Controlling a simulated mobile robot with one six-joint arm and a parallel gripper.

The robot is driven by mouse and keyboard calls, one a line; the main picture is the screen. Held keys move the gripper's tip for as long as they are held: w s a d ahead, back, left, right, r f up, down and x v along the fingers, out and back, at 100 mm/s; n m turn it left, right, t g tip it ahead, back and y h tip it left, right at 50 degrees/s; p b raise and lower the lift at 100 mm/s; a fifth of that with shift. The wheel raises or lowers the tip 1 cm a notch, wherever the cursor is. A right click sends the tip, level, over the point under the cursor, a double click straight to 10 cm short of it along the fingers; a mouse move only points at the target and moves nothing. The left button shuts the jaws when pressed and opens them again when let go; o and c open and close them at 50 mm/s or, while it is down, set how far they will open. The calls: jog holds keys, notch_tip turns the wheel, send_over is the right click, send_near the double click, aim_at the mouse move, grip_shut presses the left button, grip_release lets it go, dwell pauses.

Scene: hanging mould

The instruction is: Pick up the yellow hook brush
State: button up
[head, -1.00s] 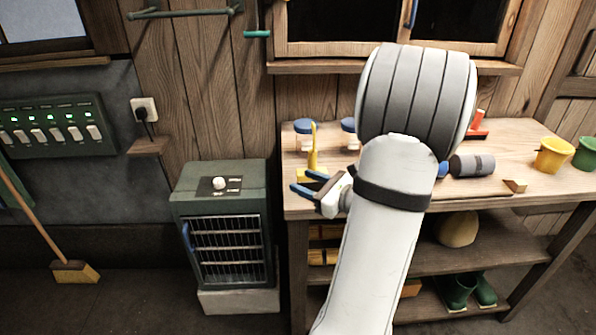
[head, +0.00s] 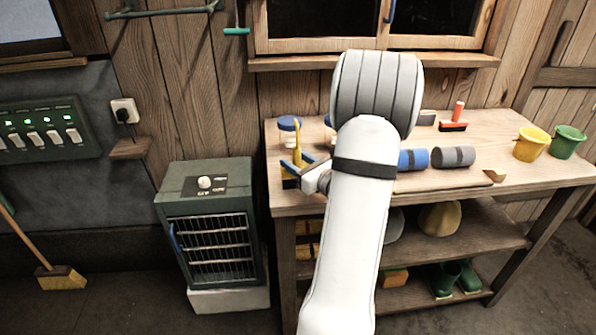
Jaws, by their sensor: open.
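The yellow hook brush (head: 297,142) stands upright near the left end of the wooden workbench (head: 480,195), its base low and partly hidden by my gripper. My gripper (head: 294,168) has blue fingers and is open at the brush. The fingers appear on either side of the brush's lower part; I cannot tell whether they touch it. My white and grey arm hides the middle of the bench.
Blue-lidded jars (head: 287,125) stand just behind the brush. A blue roll (head: 413,159), a grey roll (head: 453,156), a red-handled brush (head: 455,118), a yellow bucket (head: 529,144) and a green bucket (head: 567,142) are further right. A green heater (head: 207,220) stands left of the bench.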

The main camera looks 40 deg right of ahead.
aim_at(297, 128)
grip_shut()
dwell(0.3)
notch_tip(297, 128, up, 10)
jog(key=shift+r, duration=0.1)
dwell(0.5)
